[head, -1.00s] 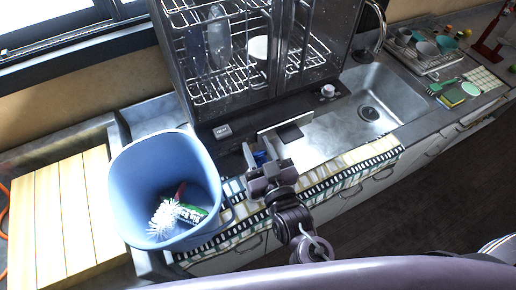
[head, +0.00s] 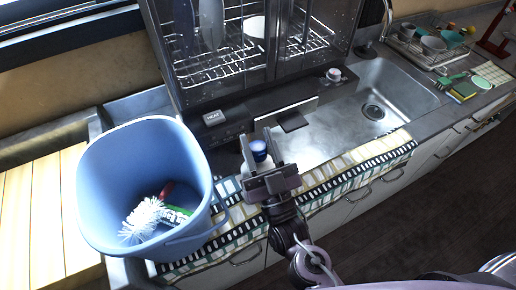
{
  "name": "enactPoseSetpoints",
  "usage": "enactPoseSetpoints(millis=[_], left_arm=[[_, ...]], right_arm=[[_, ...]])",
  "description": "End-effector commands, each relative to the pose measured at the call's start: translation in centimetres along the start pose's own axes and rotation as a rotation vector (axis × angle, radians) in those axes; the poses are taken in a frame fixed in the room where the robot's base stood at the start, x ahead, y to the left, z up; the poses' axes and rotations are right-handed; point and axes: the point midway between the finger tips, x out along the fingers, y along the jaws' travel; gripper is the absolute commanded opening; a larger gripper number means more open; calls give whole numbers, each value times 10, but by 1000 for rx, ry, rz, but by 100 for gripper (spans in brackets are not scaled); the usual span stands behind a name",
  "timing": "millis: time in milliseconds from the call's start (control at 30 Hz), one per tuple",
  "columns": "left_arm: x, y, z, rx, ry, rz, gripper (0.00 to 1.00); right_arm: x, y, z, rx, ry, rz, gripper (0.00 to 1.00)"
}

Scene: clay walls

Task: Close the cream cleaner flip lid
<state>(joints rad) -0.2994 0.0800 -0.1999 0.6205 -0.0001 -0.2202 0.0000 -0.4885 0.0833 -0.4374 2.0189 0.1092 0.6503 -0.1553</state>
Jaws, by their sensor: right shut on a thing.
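The gripper and wrist hide most of the bottle, and I cannot tell whether the flip lid is up or down. My left gripper is not in view.
A blue bucket (head: 90,205) left of my right gripper holds a white brush (head: 143,217) and a green packet. A dark dish cabinet (head: 185,88) stands behind. The steel sink (head: 400,85) is at right, and a patterned cloth (head: 345,172) lies along the counter's front edge.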

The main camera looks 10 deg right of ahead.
Motion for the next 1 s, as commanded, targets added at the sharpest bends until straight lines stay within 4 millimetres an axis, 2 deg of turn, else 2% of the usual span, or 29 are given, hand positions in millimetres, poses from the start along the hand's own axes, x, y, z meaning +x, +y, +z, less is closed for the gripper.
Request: enactPoseSetpoints(millis=[500, 533, 667, 1000], left_arm=[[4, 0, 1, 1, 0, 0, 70], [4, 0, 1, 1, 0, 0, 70], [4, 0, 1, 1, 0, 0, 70], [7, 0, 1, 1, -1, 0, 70]], right_arm=[[-1, 0, 1, -1, 19, -1, 12], [-1, 0, 1, -1, 19, -1, 39], [-1, 0, 1, -1, 19, -1, 56], [-6, 0, 2, -1, 18, -1, 57]])
